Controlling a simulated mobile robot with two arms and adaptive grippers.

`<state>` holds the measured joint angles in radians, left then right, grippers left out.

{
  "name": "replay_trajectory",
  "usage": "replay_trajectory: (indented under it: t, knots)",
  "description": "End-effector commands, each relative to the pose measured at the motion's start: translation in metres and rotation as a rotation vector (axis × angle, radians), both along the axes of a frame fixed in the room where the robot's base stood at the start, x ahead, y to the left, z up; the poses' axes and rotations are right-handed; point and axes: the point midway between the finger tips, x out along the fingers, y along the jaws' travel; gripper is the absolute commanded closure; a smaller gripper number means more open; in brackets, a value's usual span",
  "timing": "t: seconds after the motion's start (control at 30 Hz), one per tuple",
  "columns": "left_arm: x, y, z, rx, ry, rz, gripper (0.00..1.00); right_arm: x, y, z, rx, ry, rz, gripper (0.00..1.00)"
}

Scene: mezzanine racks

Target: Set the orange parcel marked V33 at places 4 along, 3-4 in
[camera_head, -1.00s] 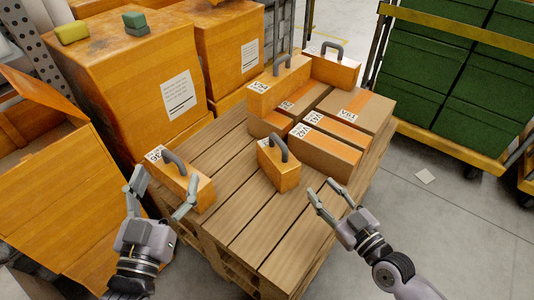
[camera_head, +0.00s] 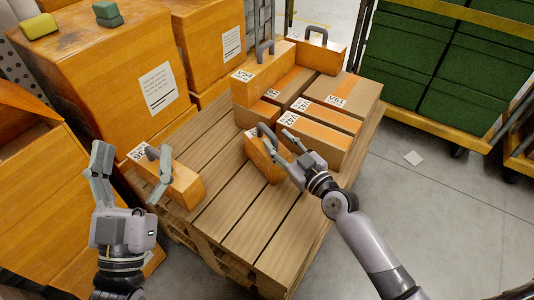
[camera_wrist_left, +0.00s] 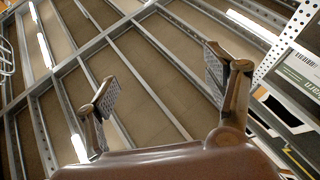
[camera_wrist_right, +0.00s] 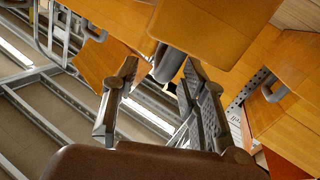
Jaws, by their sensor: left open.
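An orange parcel with a dark grey handle (camera_head: 262,161) stands on the pallet's bare near part; I cannot read V33 on it now. My right gripper (camera_head: 282,154) is open at its handle, partly hiding the parcel. In the right wrist view the handle (camera_wrist_right: 168,64) shows between the fingertips, with a gap beside it. My left gripper (camera_head: 133,165) is open and empty, in front of another orange handled parcel (camera_head: 183,186) whose label seems to end in 36. The left wrist view shows both fingers (camera_wrist_left: 165,85) apart with nothing between.
Brown cartons with orange tape (camera_head: 323,122) and the orange parcel V54 (camera_head: 262,78) fill the pallet's far part. Another handled orange parcel (camera_head: 318,56) stands behind. Bare slats (camera_head: 240,218) lie in front. Large orange boxes (camera_head: 95,75) stand left, green crates (camera_head: 410,50) right.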

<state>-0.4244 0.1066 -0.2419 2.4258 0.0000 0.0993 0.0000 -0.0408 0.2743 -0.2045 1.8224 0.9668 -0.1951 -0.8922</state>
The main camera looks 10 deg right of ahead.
Motion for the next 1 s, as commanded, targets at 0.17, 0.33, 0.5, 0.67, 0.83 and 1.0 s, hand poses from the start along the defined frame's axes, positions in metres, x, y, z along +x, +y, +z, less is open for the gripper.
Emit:
replay_trajectory:
  t: [0.17,0.33,0.5,0.67,0.83,1.0]
  knots:
    - [-0.003,0.000,0.004,-0.010,-0.032,-0.002,0.24,0.017,0.011,0.004,0.008,-0.003,-0.002,0.60]
    - [-0.011,0.001,0.015,-0.030,-0.103,-0.005,0.24,0.038,0.021,0.005,0.004,-0.002,-0.002,0.60]
    - [-0.016,0.001,0.022,-0.042,-0.144,-0.008,0.24,0.046,0.024,0.005,0.002,0.000,-0.001,0.60]
    - [-0.016,0.001,0.022,-0.041,-0.144,-0.007,0.24,0.046,0.024,0.005,0.001,-0.001,-0.001,0.60]
    - [-0.016,0.001,0.022,-0.041,-0.143,-0.007,0.24,0.046,0.024,0.005,0.001,-0.001,-0.001,0.70]
    - [-0.015,0.001,0.022,-0.041,-0.143,-0.007,0.24,0.046,0.024,0.005,0.001,-0.001,-0.001,0.82]
